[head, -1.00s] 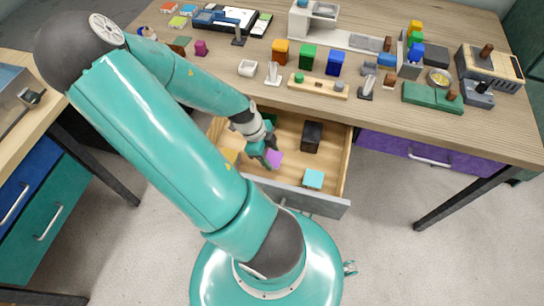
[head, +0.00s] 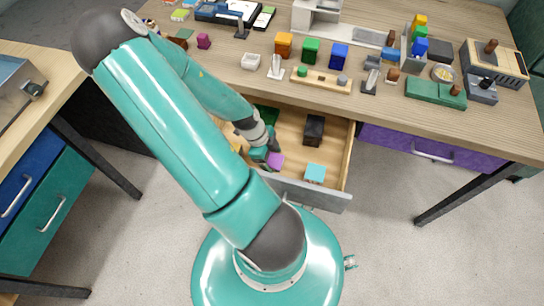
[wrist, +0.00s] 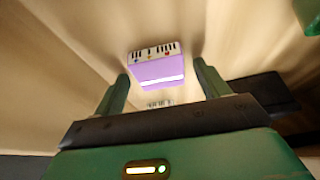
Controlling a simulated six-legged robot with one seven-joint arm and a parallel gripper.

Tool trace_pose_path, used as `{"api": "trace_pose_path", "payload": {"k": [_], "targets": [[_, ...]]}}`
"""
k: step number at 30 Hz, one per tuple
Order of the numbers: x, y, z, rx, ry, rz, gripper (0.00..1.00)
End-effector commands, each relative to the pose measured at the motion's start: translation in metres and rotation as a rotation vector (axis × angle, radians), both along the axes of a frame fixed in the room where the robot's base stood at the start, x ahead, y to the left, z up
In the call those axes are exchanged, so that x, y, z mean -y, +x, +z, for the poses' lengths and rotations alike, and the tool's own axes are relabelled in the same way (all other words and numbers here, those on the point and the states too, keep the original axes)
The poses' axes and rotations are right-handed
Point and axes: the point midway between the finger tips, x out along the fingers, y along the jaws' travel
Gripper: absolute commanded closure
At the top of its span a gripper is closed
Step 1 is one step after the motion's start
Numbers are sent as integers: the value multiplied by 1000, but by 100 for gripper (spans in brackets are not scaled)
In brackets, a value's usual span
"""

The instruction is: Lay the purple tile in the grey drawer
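The purple tile (head: 276,160) lies in the open grey drawer (head: 312,194), near its front. In the wrist view the purple tile (wrist: 157,72) shows a purple side and a pale face with dark marks and a red spot. My gripper (head: 267,158) is low inside the drawer, just left of the tile. In the wrist view my gripper (wrist: 160,82) has its two fingers apart, with the tile ahead between them and a gap visible on each side. Part of the tile is hidden by my gripper in the head view.
The drawer also holds a cyan block (head: 314,172), a dark block (head: 314,128), and green (head: 266,114) and orange items, partly hidden by my arm. The tabletop (head: 300,98) above is crowded. A closed purple drawer (head: 432,148) is to the right.

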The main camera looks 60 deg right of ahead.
Motion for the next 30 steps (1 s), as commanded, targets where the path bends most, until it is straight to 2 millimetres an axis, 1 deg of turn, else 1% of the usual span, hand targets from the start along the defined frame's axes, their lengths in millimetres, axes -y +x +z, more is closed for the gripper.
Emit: {"api": "trace_pose_path", "payload": {"k": [8, 13, 17, 27, 30], "targets": [[0, 0, 2, 0, 0, -1, 26], [0, 5, 14, 2, -2, 2, 26], [-2, 13, 32, 2, -2, 4, 26], [-5, 36, 86, 3, -2, 3, 26], [-6, 41, 100, 3, -1, 4, 26]]}}
